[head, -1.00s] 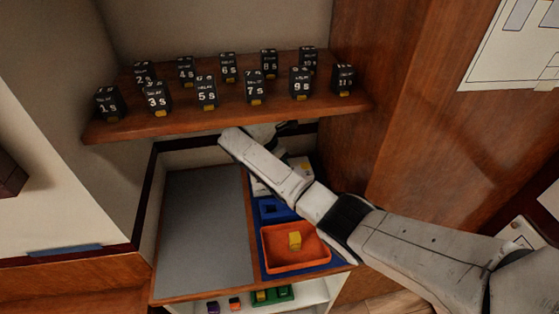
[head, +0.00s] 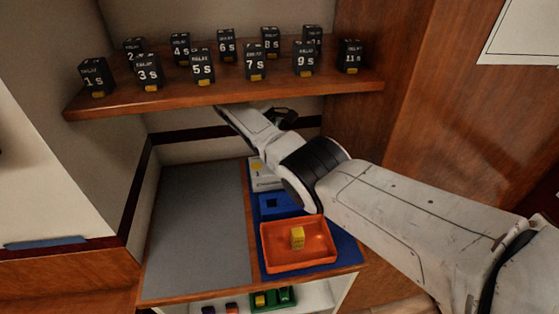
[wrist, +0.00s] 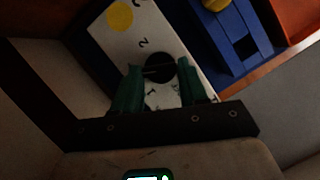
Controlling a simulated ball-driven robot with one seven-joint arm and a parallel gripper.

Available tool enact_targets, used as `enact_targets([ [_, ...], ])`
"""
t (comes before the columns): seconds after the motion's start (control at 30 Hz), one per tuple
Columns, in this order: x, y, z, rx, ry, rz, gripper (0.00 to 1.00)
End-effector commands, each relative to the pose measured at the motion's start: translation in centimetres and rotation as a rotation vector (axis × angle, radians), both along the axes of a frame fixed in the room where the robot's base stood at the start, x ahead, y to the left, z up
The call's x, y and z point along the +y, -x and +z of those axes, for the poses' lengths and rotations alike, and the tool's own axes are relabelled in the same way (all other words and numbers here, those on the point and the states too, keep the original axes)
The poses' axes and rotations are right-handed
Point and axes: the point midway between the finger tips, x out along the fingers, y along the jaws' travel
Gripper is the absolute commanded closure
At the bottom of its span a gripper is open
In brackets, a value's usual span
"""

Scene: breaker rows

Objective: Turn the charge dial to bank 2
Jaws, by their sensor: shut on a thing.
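The charge dial (wrist: 160,67) is a round black knob on a white panel (wrist: 112,42) in the wrist view. A printed 2 and a yellow disc (wrist: 119,15) lie beside it; other markings are partly hidden. My gripper (wrist: 160,78) has its two teal fingers on either side of the knob, shut on it. A faint line crosses the knob, but I cannot tell which mark it points to. In the head view the white panel (head: 264,184) shows at the back of the bench, and my arm hides the knob and fingers.
An orange tray (head: 275,265) holds a yellow block (head: 297,238), in front of a blue socket block (head: 276,205). A grey mat (head: 196,230) lies clear at left. A wooden shelf (head: 150,103) with several black numbered blocks overhangs my arm. A wooden wall stands at right.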

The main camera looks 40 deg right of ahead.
Motion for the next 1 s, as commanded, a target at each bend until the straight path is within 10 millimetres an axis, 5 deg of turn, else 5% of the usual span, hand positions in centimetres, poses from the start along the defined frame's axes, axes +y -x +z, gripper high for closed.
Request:
enact_targets([
  [1.0,-0.91,0.05,0.05,0.002,-0.001,-0.921,0.88],
])
